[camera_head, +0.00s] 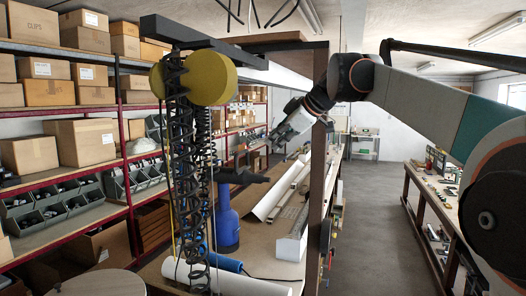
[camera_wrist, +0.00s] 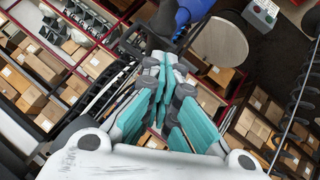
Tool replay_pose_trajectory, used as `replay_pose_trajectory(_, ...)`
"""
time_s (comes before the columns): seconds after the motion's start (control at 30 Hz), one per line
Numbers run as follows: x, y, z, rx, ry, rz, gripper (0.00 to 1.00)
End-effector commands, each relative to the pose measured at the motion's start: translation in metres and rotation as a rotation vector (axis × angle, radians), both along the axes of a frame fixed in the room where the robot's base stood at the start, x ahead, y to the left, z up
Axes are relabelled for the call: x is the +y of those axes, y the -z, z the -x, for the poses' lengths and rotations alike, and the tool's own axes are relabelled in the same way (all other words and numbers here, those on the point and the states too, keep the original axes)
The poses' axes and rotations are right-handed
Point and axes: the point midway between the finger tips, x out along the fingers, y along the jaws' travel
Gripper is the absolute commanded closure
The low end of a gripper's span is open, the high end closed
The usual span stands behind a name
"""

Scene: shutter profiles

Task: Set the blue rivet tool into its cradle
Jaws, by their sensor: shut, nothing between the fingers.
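The blue rivet tool (camera_head: 227,222) stands upright on the bench, its dark head at the top, left of centre in the head view. Part of a blue body with a dark end, likely the same tool, shows at the top of the wrist view (camera_wrist: 193,10). My gripper (camera_head: 278,146) is above the bench, up and to the right of the tool and apart from it. In the wrist view my gripper's teal-padded fingers (camera_wrist: 165,62) are together, with nothing between them. I cannot make out the cradle for certain. The coiled hoses hide part of the bench beside the tool.
The bench (camera_head: 262,262) carries a white curved sheet, long profiles (camera_head: 293,240) and a white roll (camera_head: 225,281). A smaller blue cylinder (camera_head: 226,263) lies near the hoses. Black coiled hoses (camera_head: 172,170) hang at left from a yellow reel (camera_head: 207,78). A wooden post (camera_head: 317,165) stands beside my arm.

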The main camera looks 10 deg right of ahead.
Motion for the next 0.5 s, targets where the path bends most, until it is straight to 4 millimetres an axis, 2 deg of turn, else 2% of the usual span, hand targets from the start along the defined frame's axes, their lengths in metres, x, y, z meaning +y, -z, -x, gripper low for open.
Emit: replay_pose_trajectory(0.5,0.039,0.058,-0.061,0.001,-0.002,0.0,1.0)
